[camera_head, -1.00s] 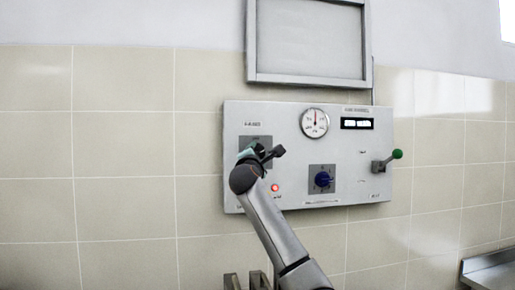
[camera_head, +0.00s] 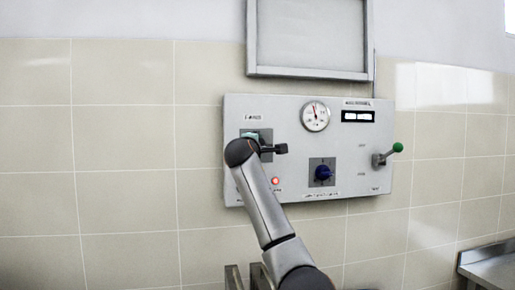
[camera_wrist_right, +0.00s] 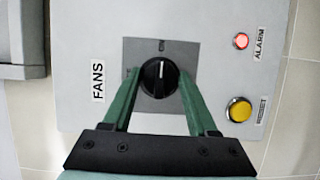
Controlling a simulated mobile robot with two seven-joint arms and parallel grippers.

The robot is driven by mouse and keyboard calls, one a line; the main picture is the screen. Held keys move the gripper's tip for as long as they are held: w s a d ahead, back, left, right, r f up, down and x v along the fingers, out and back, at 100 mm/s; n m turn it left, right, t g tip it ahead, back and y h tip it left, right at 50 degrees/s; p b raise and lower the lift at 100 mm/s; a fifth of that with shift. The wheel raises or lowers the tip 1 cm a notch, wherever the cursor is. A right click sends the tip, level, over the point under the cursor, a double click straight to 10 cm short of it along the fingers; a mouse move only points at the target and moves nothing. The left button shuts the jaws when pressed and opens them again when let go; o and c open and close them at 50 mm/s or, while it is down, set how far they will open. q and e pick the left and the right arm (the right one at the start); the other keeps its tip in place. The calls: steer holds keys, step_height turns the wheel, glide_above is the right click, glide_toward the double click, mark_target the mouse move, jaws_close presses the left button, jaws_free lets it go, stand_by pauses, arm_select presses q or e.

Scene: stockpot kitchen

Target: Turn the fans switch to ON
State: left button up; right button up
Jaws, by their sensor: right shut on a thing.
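The fans switch (camera_wrist_right: 159,88) is a round black knob on a dark square plate beside the FANS label. The white line on the knob points toward the top of the right wrist view, at small lettering that is too small to read for sure. My right gripper (camera_wrist_right: 161,74) has its green fingers on either side of the knob and is shut on it. In the head view my right gripper (camera_head: 260,143) is at the panel's left part, and my wrist hides most of the switch. My left gripper is not in view.
The grey control panel (camera_head: 285,115) also carries a gauge (camera_head: 315,116), a blue knob (camera_head: 323,173) and a green-tipped lever (camera_head: 397,147). In the right wrist view a lit red alarm lamp (camera_wrist_right: 241,41) and a yellow button (camera_wrist_right: 239,110) lie right of my fingers.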

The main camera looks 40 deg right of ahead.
stand_by(0.3)
steer(key=o, duration=1.4)
steer(key=b+v, duration=0.5)
steer(key=v, duration=0.7)
steer(key=shift+s+a+r, duration=0.1)
steer(key=shift+a, duration=0.15)
